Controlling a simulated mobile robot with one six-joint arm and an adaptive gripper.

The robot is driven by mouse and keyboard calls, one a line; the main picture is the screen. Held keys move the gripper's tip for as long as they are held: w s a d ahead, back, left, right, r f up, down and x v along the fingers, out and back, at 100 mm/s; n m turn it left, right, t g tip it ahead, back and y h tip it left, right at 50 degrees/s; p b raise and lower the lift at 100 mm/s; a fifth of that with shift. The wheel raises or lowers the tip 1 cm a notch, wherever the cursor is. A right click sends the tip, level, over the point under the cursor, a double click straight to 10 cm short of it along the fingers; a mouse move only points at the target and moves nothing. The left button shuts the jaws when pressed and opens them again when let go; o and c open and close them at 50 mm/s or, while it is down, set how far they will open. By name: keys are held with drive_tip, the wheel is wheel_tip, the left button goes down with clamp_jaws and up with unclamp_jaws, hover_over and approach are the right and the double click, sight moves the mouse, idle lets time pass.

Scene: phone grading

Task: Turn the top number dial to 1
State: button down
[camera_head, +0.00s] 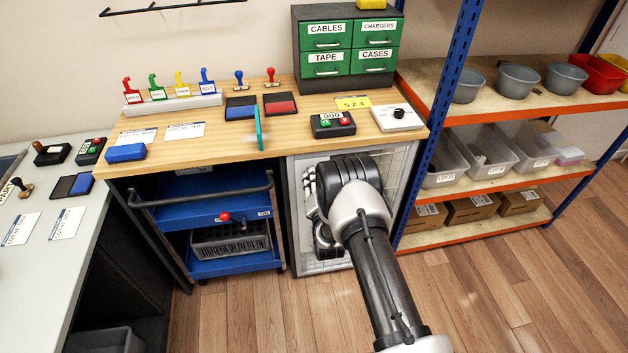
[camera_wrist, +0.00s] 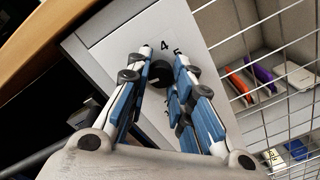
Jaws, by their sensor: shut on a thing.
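In the wrist view, a round black dial (camera_wrist: 158,74) sits on a pale grey panel (camera_wrist: 112,42). The digits 4 and 5 are printed beside it; other digits are hidden by my fingers, and I cannot tell which number the dial points to. My gripper (camera_wrist: 163,66) is shut on the dial, with one blue-padded finger on each side. In the head view, my gripper is largely hidden behind my wrist, in front of the mesh-fronted cabinet (camera_head: 395,170) under the wooden bench. The dial is hidden there. I cannot make out a second dial.
Behind the wire mesh (camera_wrist: 240,85) are orange and purple items (camera_wrist: 258,75). In the head view, a blue cart (camera_head: 230,265) stands left of the cabinet and a shelf rack (camera_head: 470,193) stands right. The wooden bench (camera_head: 220,145) is above. Floor at right is clear.

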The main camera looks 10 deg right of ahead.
drive_tip(key=c, duration=1.4)
unclamp_jaws()
drive_tip(key=s, duration=1.2)
drive_tip(key=shift+a, duration=0.15)
drive_tip(key=shift+r, duration=0.1)
